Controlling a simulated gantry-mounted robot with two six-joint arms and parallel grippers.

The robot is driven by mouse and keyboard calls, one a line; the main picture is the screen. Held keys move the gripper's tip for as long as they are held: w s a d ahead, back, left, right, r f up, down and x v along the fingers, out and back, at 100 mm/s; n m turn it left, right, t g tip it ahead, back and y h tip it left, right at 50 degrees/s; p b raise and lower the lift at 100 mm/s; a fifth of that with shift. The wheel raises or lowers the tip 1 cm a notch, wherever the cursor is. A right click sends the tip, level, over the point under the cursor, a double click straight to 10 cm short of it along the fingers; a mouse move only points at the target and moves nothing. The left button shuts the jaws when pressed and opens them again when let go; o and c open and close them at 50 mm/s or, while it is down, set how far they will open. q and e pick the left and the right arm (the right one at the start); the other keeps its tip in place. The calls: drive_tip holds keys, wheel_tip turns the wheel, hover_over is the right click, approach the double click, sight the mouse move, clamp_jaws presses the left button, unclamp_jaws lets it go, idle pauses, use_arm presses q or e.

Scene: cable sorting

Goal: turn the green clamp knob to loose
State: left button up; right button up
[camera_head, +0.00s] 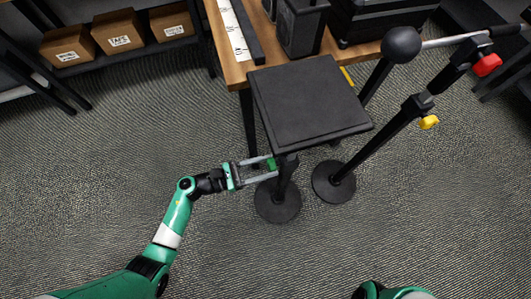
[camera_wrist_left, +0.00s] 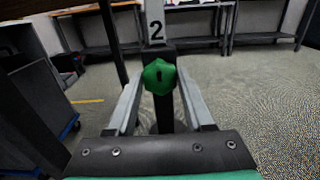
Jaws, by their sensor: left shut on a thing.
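The green clamp knob (camera_head: 271,164) is on the upright post below a square black platform (camera_head: 310,100), on a round base (camera_head: 278,201). In the left wrist view the green knob (camera_wrist_left: 159,77) faces me in the middle, with a short dark mark on its face. A plate marked "2" (camera_wrist_left: 156,30) stands above it. My left gripper (camera_head: 268,170) reaches in from the left with its fingers around the knob, and is shut on it. In the left wrist view its fingers (camera_wrist_left: 159,90) flank the knob. My right gripper is not in view.
A second stand with a yellow knob (camera_head: 429,122) and a red knob (camera_head: 487,65) is to the right, its base (camera_head: 334,181) close beside. A wooden table (camera_head: 235,70) is behind. Cardboard boxes (camera_head: 120,33) sit on a shelf at the upper left. The floor in front is clear.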

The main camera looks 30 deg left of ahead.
use_arm(q)
clamp_jaws()
drive_tip(key=shift+n, duration=0.3)
drive_tip(key=n+p, duration=0.7)
drive_tip(key=n, duration=1.2)
drive_tip(key=shift+n, duration=0.3)
drive_tip(key=o, duration=1.2)
unclamp_jaws()
